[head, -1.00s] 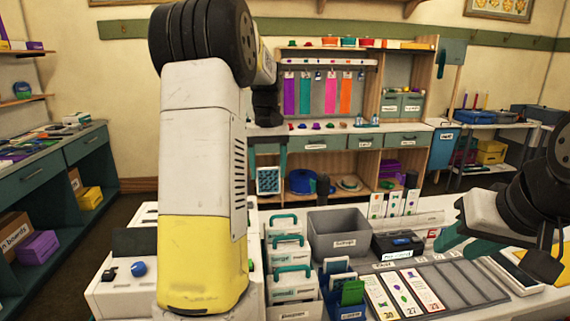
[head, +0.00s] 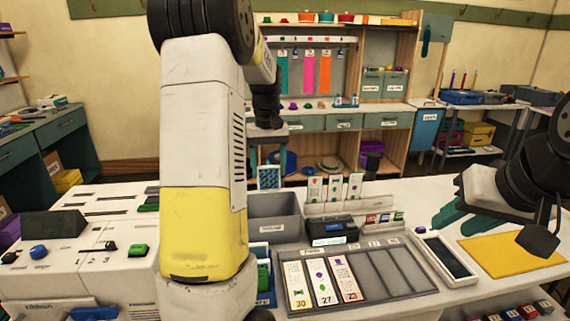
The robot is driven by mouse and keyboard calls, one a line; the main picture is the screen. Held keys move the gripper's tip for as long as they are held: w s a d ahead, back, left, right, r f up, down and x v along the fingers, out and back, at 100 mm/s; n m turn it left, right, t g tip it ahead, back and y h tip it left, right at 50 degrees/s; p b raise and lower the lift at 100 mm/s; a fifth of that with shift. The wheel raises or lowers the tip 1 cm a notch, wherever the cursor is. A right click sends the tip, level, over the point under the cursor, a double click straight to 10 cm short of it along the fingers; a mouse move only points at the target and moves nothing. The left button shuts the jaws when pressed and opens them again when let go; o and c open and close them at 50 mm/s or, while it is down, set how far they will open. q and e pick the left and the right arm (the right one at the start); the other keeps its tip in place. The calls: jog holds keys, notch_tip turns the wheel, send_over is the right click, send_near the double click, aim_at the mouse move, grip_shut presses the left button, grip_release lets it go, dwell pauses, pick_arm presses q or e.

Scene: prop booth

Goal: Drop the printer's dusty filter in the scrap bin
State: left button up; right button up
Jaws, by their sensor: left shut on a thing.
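My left gripper (head: 268,163) hangs beyond my own large forearm, its teal fingers shut on the dusty filter (head: 268,178), a small pale-blue panel with a dark grid. The filter is upright in the air. In the picture it sits just above the back-left rim of the grey scrap bin (head: 284,231), which stands on the white counter and is partly hidden by my arm. How far the filter is from the bin in depth is hard to tell. The white printer (head: 85,255), with knobs, is at left. My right gripper (head: 462,219) is open and empty over the counter.
A black device (head: 330,230) stands right of the bin. A grey card tray (head: 352,280) lies in front, with a dark tablet (head: 446,256) and a yellow sheet (head: 510,250) to its right. Upright cards (head: 335,188) stand behind.

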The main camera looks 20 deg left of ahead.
pick_arm(q)
jog(key=shift+f, duration=4.45)
jog(key=o, duration=0.9)
notch_tip(320, 180, up, 7)
jog(key=shift+f, duration=0.1)
jog(key=shift+r, duration=0.5)
